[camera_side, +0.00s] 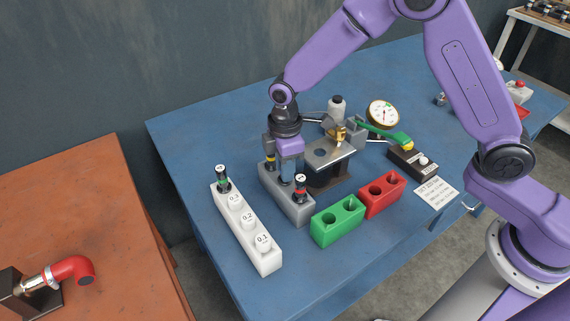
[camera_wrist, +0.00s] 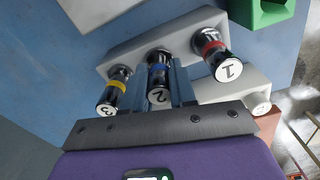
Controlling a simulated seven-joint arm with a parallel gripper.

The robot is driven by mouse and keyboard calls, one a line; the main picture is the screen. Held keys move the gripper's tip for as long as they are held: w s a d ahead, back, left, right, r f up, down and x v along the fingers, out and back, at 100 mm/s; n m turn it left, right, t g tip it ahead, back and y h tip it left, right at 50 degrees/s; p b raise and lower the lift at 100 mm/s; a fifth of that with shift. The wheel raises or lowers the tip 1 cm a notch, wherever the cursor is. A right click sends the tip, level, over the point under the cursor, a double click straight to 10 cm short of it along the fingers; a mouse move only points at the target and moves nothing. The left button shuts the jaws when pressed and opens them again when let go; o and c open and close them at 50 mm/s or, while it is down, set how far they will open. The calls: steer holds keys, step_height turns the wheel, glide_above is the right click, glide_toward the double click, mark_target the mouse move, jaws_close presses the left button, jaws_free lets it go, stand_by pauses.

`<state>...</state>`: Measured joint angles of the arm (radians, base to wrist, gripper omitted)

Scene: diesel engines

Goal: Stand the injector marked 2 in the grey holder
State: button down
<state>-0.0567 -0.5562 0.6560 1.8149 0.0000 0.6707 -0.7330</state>
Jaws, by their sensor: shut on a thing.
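The grey holder (camera_side: 294,205) stands on the blue table and shows along the top of the wrist view (camera_wrist: 135,50). My gripper (camera_side: 286,170) is over its middle. In the wrist view its two fingers (camera_wrist: 162,86) are shut on the injector marked 2 (camera_wrist: 158,94), which has a blue band. Injector 2 is in line with the holder's middle place; I cannot tell how deep its lower end sits. The injector marked 1 (camera_wrist: 219,62), red band, and the injector marked 3 (camera_wrist: 112,92), yellow band, stand in the holder on either side.
A white block (camera_side: 262,256) with a green-banded injector (camera_side: 222,179) and numbered white caps is left of the holder. A green block (camera_side: 338,228) and a red block (camera_side: 382,202), both with holes, are to the right. A test stand (camera_side: 330,160) with a gauge (camera_side: 382,113) is behind.

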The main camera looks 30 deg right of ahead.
stand_by(0.4)
steer(key=c, duration=0.5)
jaws_free()
steer(key=shift+r, duration=4)
steer(key=s+d+r+m, duration=0.1)
steer(key=s+d, duration=0.5)
steer(key=s, duration=0.3)
steer(key=s+d+r+m, duration=0.1)
steer(key=s+d, duration=0.4)
steer(key=s, duration=0.5)
steer(key=s+d+r, duration=0.3)
steer(key=s+d, duration=0.3)
steer(key=s, duration=0.3)
steer(key=shift+s+d+m, duration=0.35)
steer(key=shift+m, duration=0.05)
